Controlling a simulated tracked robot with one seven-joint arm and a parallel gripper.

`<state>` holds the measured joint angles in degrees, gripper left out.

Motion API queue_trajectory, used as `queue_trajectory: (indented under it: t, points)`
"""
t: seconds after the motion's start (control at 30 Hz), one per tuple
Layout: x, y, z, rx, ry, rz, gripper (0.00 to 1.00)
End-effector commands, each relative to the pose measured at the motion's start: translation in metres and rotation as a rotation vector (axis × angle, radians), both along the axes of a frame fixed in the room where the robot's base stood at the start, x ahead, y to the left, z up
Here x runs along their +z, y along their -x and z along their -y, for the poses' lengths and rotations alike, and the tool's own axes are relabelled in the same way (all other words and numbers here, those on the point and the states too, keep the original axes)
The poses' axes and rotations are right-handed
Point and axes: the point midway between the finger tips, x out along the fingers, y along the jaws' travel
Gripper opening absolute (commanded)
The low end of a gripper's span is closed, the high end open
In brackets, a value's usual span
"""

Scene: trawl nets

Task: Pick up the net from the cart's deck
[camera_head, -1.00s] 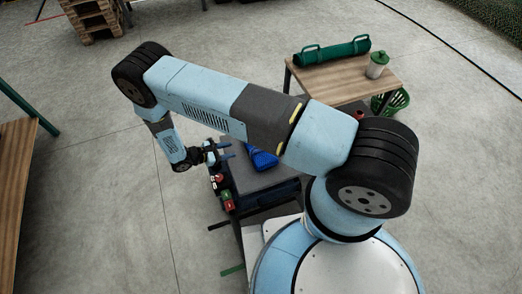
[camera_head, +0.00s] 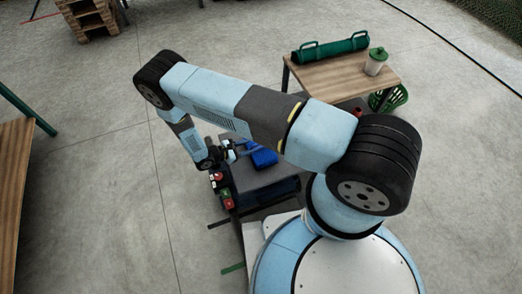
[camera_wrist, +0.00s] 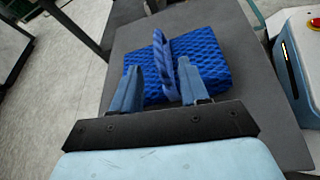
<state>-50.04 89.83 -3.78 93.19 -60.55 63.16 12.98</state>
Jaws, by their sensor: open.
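A blue net bundle (camera_wrist: 213,55) with a twisted blue rope standing up from it lies on the dark grey deck of the cart (camera_wrist: 270,125). In the head view the net (camera_head: 263,157) shows partly below my arm, on the cart's deck (camera_head: 262,181). My gripper (camera_wrist: 155,80) is open and empty in the wrist view, its two blue fingers either side of the lower part of the rope as seen there. I cannot tell whether they touch the rope or net. In the head view my gripper (camera_head: 232,151) is at the deck's left side, just left of the net.
A wooden table (camera_head: 340,78) with a green roll (camera_head: 330,48) and a lidded cup (camera_head: 375,61) stands behind the cart. A green basket (camera_head: 389,98) is beside it.

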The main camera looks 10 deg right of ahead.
Motion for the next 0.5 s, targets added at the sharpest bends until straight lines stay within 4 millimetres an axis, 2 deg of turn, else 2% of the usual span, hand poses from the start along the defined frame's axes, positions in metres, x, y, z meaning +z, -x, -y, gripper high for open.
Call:
queue_trajectory:
  t: [0.33,0.5]
  points:
    - [-0.013,-0.015,0.037,-0.001,0.001,0.000,0.44]
    - [-0.016,-0.017,0.043,0.000,-0.001,0.000,0.44]
